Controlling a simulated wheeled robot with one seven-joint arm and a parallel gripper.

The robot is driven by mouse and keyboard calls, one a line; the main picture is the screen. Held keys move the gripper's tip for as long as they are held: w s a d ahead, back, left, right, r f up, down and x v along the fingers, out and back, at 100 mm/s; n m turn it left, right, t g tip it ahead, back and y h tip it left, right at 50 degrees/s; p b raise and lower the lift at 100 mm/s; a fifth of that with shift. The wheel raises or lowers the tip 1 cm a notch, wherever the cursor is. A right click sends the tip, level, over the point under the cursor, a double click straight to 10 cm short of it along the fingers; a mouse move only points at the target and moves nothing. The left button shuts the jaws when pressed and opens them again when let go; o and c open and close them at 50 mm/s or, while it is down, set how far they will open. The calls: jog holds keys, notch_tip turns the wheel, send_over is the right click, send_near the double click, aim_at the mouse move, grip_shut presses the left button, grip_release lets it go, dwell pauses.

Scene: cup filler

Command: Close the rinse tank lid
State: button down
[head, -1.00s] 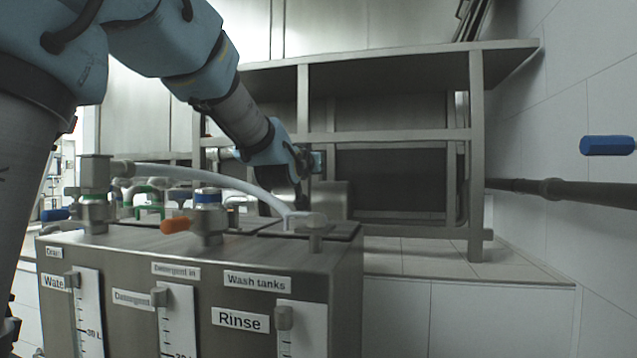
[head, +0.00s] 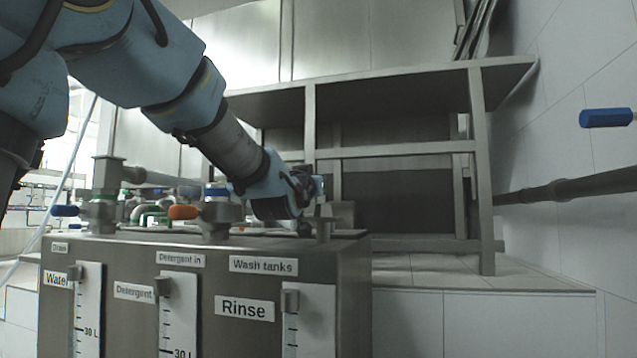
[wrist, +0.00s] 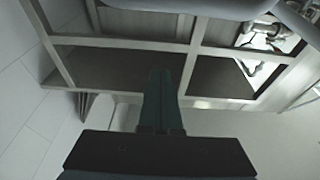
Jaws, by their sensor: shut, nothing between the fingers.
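The steel tank unit (head: 330,262) stands in front of me, and its right section carries the Rinse label (head: 245,308). Its top shows almost edge-on in the head view, so the rinse tank lid's position is hard to tell. A small grey panel (head: 342,213) shows just above the top's right rear; I cannot tell whether it is the lid. My gripper (head: 308,190) is low over the right part of the top, partly hidden by my wrist. In the wrist view my gripper (wrist: 162,85) is shut and empty.
A valve with an orange handle (head: 184,212) and other fittings stand on the top's left. A thin white hose (head: 75,160) slants down at the far left. A steel rack (head: 400,152) stands behind. A wall pipe (head: 565,190) and blue handle (head: 606,117) are at right.

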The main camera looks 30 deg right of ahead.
dwell(0.4)
jog(key=r+p+v, duration=0.2)
jog(key=r+v, duration=0.1)
jog(key=v, duration=0.9)
jog(key=shift+v, duration=0.8)
jog(key=shift+r, duration=0.1)
